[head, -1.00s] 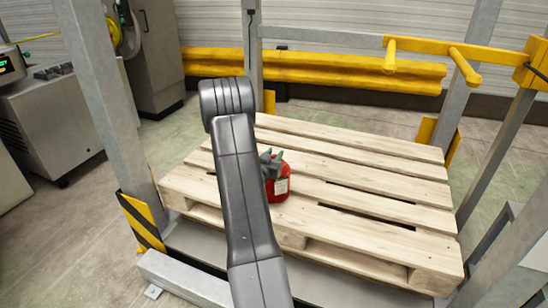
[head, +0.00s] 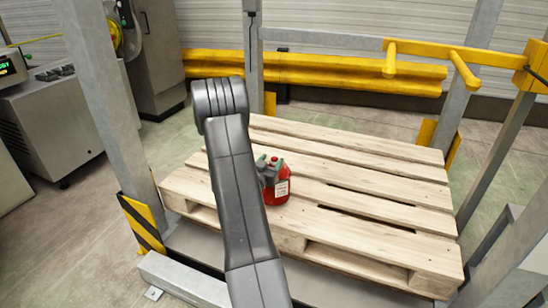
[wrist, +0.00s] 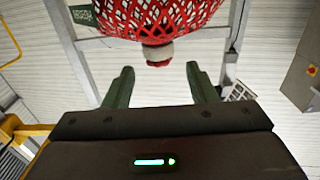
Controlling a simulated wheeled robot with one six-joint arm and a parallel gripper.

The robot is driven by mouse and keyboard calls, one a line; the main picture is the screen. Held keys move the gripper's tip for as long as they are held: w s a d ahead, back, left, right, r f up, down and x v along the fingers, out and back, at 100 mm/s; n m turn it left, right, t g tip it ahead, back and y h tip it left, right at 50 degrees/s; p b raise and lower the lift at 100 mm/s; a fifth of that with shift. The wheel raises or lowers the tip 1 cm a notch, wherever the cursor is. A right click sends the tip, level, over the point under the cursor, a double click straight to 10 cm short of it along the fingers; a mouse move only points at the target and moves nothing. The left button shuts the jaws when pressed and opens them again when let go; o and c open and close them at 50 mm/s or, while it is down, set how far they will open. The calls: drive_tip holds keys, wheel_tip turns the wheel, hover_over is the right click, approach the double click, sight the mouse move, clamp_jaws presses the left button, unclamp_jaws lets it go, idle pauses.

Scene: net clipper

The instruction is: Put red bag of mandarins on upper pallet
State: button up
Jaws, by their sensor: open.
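The red net bag of mandarins (head: 280,188) rests on the light wooden pallet (head: 390,192), near its middle left, with a white label facing me. In the wrist view the red mesh of the bag (wrist: 160,15) fills the top centre, its gathered neck pointing down toward the jaws. My gripper (wrist: 159,69) is open, its green fingers apart on either side below the bag's neck, and nothing shows clamped between them. In the head view my arm partly hides the gripper (head: 268,170), which is close beside the bag at its left.
Grey steel posts (head: 105,110) stand at the pallet's corners. A yellow rail (head: 320,68) runs behind it, and a yellow barred bracket (head: 455,52) is at upper right. Grey machines (head: 55,125) stand left. The pallet's right side is bare.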

drive_tip(key=v, duration=0.8)
drive_tip(key=shift+s+p, duration=0.35)
drive_tip(key=shift+p, duration=0.05)
drive_tip(key=shift+a, duration=0.1)
